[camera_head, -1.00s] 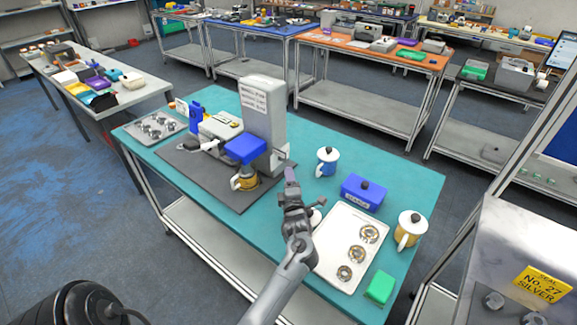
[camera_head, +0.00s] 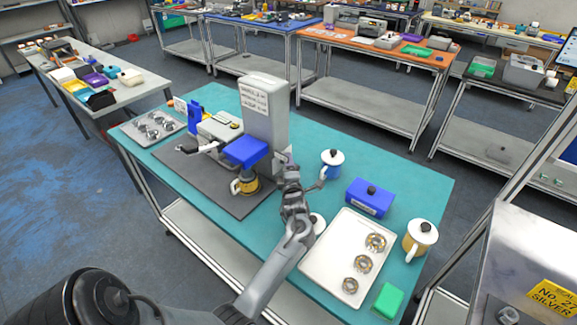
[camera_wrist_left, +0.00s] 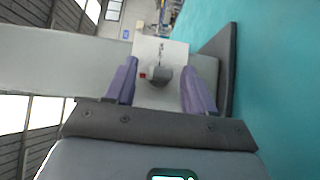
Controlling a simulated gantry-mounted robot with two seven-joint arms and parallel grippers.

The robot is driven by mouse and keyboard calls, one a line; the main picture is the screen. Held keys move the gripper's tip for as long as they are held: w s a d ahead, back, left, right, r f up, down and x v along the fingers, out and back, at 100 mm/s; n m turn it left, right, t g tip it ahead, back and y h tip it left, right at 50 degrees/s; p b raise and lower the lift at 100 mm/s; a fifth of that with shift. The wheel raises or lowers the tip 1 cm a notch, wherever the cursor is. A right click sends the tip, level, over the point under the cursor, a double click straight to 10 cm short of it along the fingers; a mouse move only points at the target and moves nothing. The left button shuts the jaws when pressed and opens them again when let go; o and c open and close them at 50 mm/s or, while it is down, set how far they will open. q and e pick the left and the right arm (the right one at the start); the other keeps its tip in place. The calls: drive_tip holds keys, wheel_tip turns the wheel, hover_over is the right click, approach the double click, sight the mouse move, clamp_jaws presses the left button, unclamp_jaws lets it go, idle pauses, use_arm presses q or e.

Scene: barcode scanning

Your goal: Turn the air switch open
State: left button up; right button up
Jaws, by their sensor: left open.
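The air switch is a small grey knob (camera_wrist_left: 159,76) with a red mark at its side, on a pale plate (camera_wrist_left: 172,48) in the left wrist view. The plate sits low on the side of a tall grey machine (camera_head: 266,115). My left gripper (camera_head: 287,162) is close to that side in the head view and hides most of the switch. In the left wrist view its two purple fingers (camera_wrist_left: 158,82) are apart, one on each side of the knob. I cannot tell whether they touch it. My right gripper is not in view.
The machine stands on a dark mat (camera_head: 205,180) on a teal table (camera_head: 240,225). A blue-and-white lidded pot (camera_head: 332,163), a blue box (camera_head: 368,198), a white tray (camera_head: 338,252) with rings, a yellow-and-white pot (camera_head: 419,240) and a green block (camera_head: 389,301) stand to the right.

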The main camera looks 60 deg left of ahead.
use_arm(q)
clamp_jaws()
drive_tip(key=m+g+h+p, duration=0.1)
drive_tip(key=m+g+h, duration=0.1)
drive_tip(key=m+g, duration=0.1)
drive_tip(key=m+g+h+p, duration=0.1)
drive_tip(key=m+g+h, duration=0.2)
drive_tip(key=g, duration=0.1)
drive_tip(key=w+r+m+g+h+p, duration=0.1)
drive_tip(key=m+g+h, duration=0.2)
drive_tip(key=shift+a+g, duration=0.2)
drive_tip(key=shift+g, duration=0.1)
idle(1.5)
idle(0.5)
